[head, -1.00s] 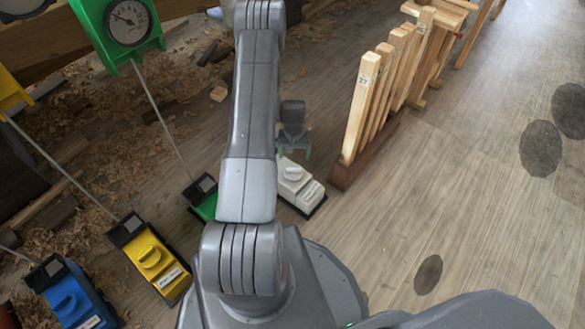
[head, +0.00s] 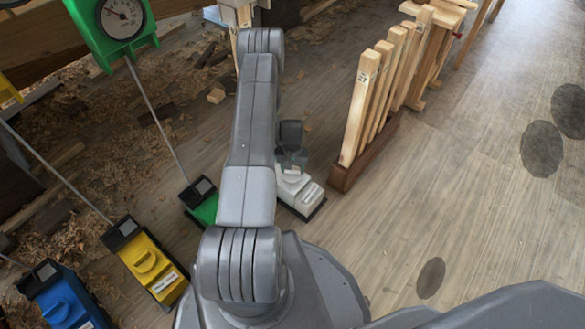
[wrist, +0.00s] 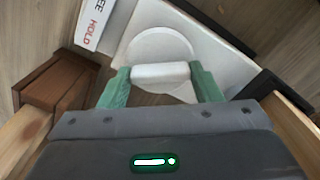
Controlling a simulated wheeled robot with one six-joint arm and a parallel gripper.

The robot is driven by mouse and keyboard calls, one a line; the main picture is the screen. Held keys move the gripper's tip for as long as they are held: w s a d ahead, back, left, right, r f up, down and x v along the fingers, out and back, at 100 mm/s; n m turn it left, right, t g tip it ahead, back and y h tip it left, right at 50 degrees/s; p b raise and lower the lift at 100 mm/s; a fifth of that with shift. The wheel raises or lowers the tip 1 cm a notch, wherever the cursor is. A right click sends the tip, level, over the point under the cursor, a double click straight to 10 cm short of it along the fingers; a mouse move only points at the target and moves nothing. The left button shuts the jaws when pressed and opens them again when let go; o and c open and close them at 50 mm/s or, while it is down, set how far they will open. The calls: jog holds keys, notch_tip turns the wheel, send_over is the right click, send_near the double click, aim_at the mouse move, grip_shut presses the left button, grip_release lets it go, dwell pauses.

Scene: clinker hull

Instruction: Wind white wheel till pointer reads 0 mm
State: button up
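The white wheel (wrist: 160,48) is a round knob with a raised bar grip (wrist: 160,73) across it. It sits on a white box unit (head: 305,195) on the floor, just right of my arm in the head view. My gripper (wrist: 161,80) is over the wheel, with its green fingers apart, one at each end of the bar grip. The fingertips look very near the bar ends; contact is unclear. In the head view my gripper (head: 292,162) hides most of the wheel. No gauge pointer for the white unit is readable in these views.
A wooden rack of upright slats (head: 380,95) stands close right of the white unit. Green (head: 205,208), yellow (head: 148,262) and blue (head: 63,303) units stand to the left; a green-framed dial (head: 122,18) is upper left. Open floor lies right.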

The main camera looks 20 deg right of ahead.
aim_at(293, 169)
jog(key=c, duration=0.4)
jog(key=shift+o, duration=0.2)
jog(key=shift+f+m+b, duration=0.15)
jog(key=shift+m+b, duration=0.5)
jog(key=shift+m, duration=0.25)
jog(key=shift+m+b, duration=0.45)
jog(key=shift+m, duration=0.75)
jog(key=o, duration=1)
notch_tip(293, 169, up, 14)
jog(key=p, duration=0.4)
jog(key=shift+p, duration=0.3)
